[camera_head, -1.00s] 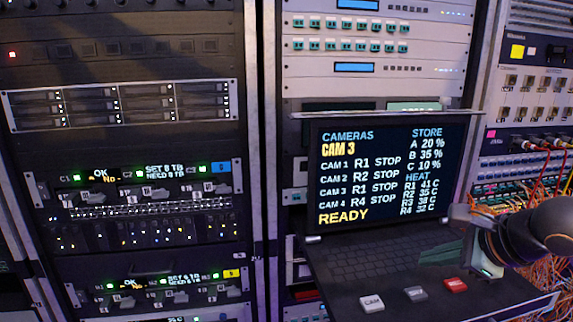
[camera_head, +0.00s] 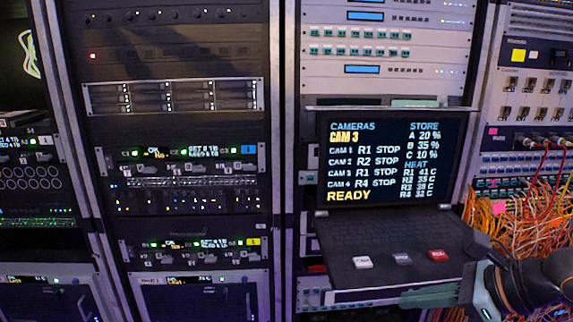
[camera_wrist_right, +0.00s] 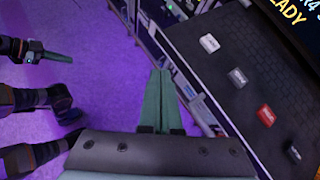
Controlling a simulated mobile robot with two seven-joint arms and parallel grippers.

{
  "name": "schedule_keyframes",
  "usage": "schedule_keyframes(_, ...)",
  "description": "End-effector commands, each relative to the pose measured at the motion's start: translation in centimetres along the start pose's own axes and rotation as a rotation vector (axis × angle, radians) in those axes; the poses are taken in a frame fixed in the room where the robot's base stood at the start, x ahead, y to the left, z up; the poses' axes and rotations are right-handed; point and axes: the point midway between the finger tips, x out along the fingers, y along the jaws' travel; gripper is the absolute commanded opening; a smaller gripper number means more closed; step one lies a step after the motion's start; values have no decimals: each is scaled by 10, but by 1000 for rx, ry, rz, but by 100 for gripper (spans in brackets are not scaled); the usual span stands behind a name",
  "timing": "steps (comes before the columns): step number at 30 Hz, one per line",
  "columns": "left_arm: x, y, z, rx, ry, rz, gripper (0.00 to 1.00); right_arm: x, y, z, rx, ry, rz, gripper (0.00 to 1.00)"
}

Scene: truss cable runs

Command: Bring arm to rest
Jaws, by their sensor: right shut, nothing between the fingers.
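My right gripper (camera_head: 425,296) is at the lower right of the head view, in front of and below the front edge of the keyboard tray (camera_head: 385,238). Its greenish fingers are together and empty; they also show in the right wrist view (camera_wrist_right: 161,100), pointing past the tray's side, apart from the buttons. My right arm comes in from the lower right corner. In the right wrist view, greenish fingers at upper left look like my left gripper (camera_wrist_right: 42,54), over the purple floor; its jaw gap is unclear. The head view does not show it.
The tray carries a white CAM button (camera_head: 363,262), a grey button (camera_head: 401,259) and a red button (camera_head: 438,255). The screen (camera_head: 393,160) above reads CAM 3 and READY. Loose orange cables (camera_head: 535,230) hang close to my right arm. Equipment racks (camera_head: 180,60) fill the left.

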Motion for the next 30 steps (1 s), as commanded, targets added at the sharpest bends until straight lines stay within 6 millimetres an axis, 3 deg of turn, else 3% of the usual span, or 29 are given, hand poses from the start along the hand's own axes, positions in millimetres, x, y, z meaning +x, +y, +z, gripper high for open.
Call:
schedule_keyframes(3,-6,-1,-4,-2,-2,-5,0,26,44,22,239,-187,215,0)
schedule_keyframes(6,-11,-3,-6,-4,-2,-10,0,37,70,44,519,-365,384,0)
schedule_keyframes(10,-18,-5,-10,-5,-2,-17,0,43,75,60,999,-595,558,0)
schedule_keyframes(13,-22,-6,-12,-7,-3,-22,0,51,61,48,1417,-742,624,0)
schedule_keyframes(16,-27,-8,-14,-8,-3,-28,0,66,44,10,1866,-861,623,0)
schedule_keyframes(18,-31,-10,-16,-9,-2,-32,0,81,41,-33,2193,-924,577,0)
schedule_keyframes(20,-33,-11,-18,-10,-3,-35,0,95,47,-77,2475,-960,508,0)
schedule_keyframes(23,-37,-12,-19,-11,-3,-40,0,113,75,-145,2877,-985,356,0)
schedule_keyframes(24,-38,-13,-20,-12,-3,-41,0,119,90,-169,-2934,956,-279,0)
schedule_keyframes(27,-41,-14,-21,-12,-2,-45,0,128,131,-217,-2730,797,-98,0)
schedule_keyframes(30,-42,-14,-21,-13,-2,-47,0,132,167,-248,-2578,688,21,0)
